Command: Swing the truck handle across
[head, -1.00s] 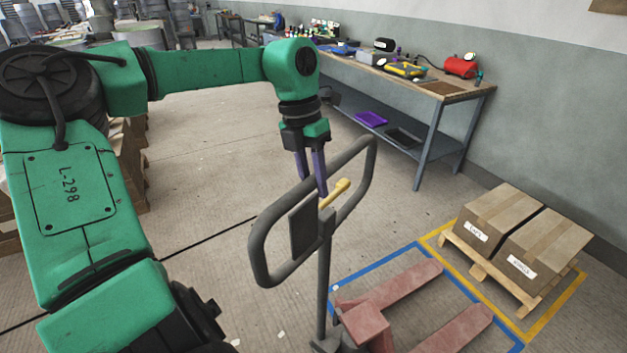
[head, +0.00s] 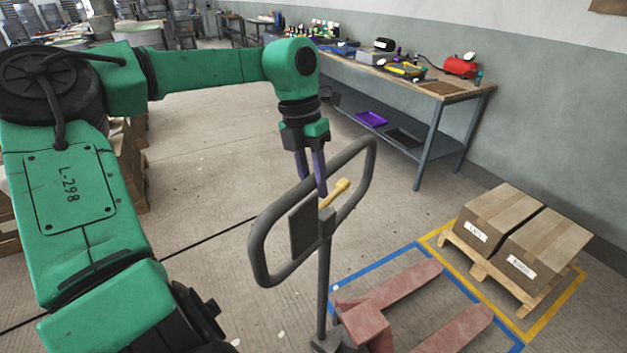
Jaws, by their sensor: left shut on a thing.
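The pallet truck has a dark grey loop handle (head: 268,237) on an upright shaft (head: 323,285), with a yellow lever (head: 341,187) in the loop. Its red body and forks (head: 398,284) lie low on the floor, pointing to the right. My left gripper (head: 313,185) reaches down from above to the handle's upper bar. Its purple fingers are shut on the handle, one on the near side and one partly behind the bar. My right gripper is not in view.
A blue floor outline (head: 375,265) surrounds the forks. Beside it, a yellow outline (head: 553,310) holds a wooden pallet (head: 487,272) with two cardboard boxes (head: 505,215). A workbench (head: 440,92) stands along the wall. The floor left of the handle is clear.

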